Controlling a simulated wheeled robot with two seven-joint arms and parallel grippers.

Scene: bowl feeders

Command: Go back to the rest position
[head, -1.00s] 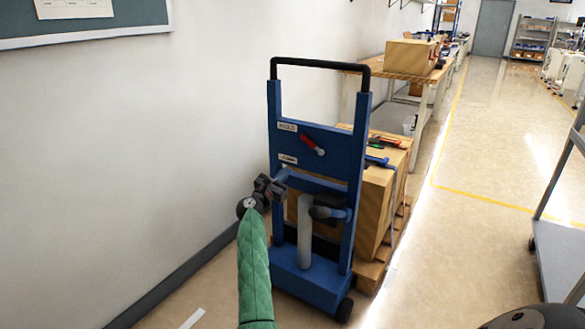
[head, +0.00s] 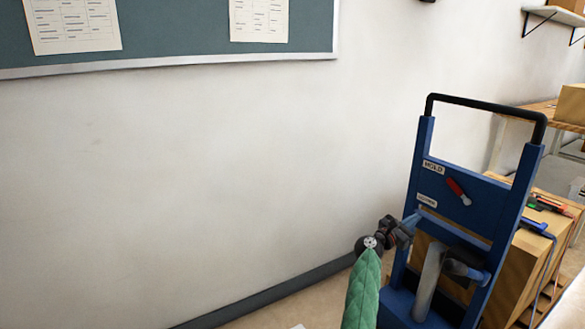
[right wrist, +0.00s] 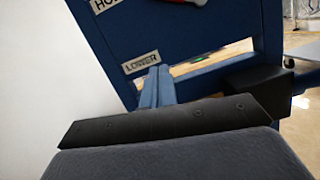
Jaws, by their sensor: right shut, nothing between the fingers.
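My right gripper (head: 410,226) shows at the end of my green-sleeved arm, in front of the left post of a blue lift cart (head: 471,182). In the right wrist view its fingers (right wrist: 157,87) are shut with nothing between them, just below the cart's "LOWER" label (right wrist: 142,62). I cannot tell whether the fingertips touch the cart. The cart stands upright, with a black top handle (head: 487,101), a red lever (head: 458,191) and a grey cylinder (head: 429,283). My left gripper is not in view.
A white wall (head: 220,180) with a dark noticeboard (head: 170,40) fills the left and middle. A wooden crate (head: 525,262) with tools on top stands behind the cart. A workbench (head: 540,108) is at the far right. A little floor shows low in the middle.

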